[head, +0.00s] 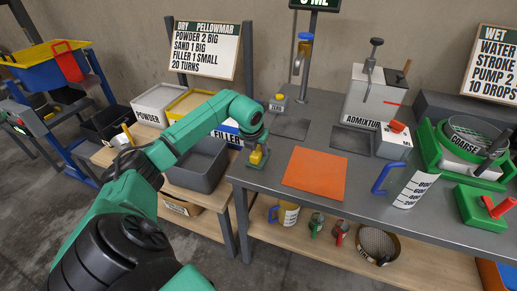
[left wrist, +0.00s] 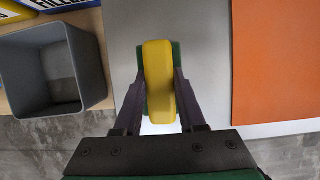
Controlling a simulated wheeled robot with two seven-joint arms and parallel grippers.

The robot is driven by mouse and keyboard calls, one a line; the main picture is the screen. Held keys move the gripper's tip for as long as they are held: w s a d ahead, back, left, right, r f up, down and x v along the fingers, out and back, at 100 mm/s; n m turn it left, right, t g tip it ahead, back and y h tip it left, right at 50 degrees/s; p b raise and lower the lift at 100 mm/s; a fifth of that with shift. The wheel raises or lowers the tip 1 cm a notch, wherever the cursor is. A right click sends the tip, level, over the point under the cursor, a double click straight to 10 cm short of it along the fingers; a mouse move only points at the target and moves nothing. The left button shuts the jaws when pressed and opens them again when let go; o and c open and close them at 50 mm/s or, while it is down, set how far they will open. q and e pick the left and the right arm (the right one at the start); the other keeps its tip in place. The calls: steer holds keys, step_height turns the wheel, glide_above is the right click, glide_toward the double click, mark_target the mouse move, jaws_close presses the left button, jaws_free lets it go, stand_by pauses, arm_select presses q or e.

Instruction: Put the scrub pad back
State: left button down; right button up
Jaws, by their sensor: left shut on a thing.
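The scrub pad (left wrist: 159,75) has a yellow block on top and green edges showing beneath it. In the left wrist view it lies between the two dark fingers of my left gripper (left wrist: 160,104), which is shut on it. In the head view my left gripper (head: 258,147) points down with the scrub pad (head: 255,162) at its tips, over the left end of the grey table (head: 272,176). I cannot tell whether the pad touches the table top. My right gripper is not in view.
An orange mat (head: 315,174) lies right of the pad. A grey bin (head: 197,166) and a FILLER box (head: 228,136) stand to the left on a lower wooden bench. A measuring jug (head: 413,188) stands farther right.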

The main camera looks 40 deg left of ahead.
arm_select(q)
steer(key=shift+f, duration=0.15)
steer(key=c, duration=0.8)
jaws_free()
steer(key=o, duration=0.3)
steer(key=shift+d, duration=0.1)
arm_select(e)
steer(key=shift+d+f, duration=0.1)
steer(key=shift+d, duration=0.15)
arm_select(q)
steer(key=shift+r, duration=0.25)
steer(key=shift+s+r, duration=0.1)
steer(key=shift+r, duration=0.15)
steer(key=b+v, duration=0.1)
steer(key=v, duration=1)
steer(key=shift+r+b, duration=0.15)
steer(key=shift+b, duration=0.15)
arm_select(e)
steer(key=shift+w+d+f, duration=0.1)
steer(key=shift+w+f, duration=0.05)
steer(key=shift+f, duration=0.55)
